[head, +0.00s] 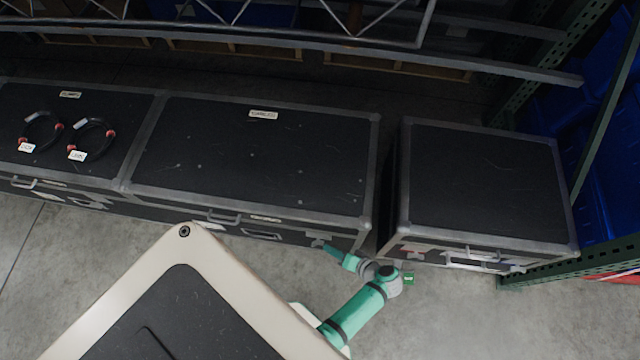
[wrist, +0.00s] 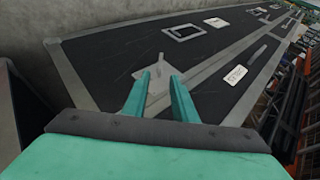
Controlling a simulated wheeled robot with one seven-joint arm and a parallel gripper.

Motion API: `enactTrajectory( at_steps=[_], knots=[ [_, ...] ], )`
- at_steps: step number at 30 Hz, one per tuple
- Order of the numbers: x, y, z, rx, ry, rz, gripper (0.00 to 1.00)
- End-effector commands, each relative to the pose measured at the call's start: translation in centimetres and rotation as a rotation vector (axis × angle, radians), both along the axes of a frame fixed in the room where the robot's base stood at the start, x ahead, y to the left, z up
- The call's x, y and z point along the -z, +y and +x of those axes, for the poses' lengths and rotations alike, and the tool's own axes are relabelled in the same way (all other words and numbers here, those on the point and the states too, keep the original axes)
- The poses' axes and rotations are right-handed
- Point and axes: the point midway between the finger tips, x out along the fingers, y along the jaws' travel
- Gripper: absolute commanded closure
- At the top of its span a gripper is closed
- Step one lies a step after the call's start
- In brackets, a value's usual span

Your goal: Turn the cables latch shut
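The middle black case (head: 255,150) has grey edging and a lid label (head: 263,115) that seems to read "CABLES". A grey metal latch (head: 317,240) sits near the right end of its front face. My gripper (head: 329,248) is at that latch. In the wrist view the latch (wrist: 158,74) shows as a plate with a small raised piece, between and just beyond my two green fingertips (wrist: 160,76). The fingers are apart, one on each side. I cannot tell whether either touches the latch.
A left case (head: 70,165) carries two looped cables (head: 92,138) with red ends. A separate right case (head: 485,180) stands across a narrow gap. A metal truss (head: 250,40) and shelving lie behind. The concrete floor (head: 450,320) in front is clear.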

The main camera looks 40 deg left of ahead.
Motion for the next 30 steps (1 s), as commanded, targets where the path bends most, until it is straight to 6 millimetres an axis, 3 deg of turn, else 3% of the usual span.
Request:
enactTrajectory(
  at_steps=[12, 18, 27, 28, 30],
  knots=[
    [4.6, 5.3, -0.1, -0.002, 0.002, -0.002, 0.75],
    [5.5, 6.4, -0.1, 0.0, 0.0, -0.001, 0.75],
    [5.6, 6.6, -0.1, 0.001, -0.001, -0.002, 0.75],
    [5.6, 6.6, -0.2, 0.001, -0.001, -0.002, 0.77],
    [5.6, 6.6, -0.2, 0.001, -0.001, -0.002, 0.94]
  ],
)
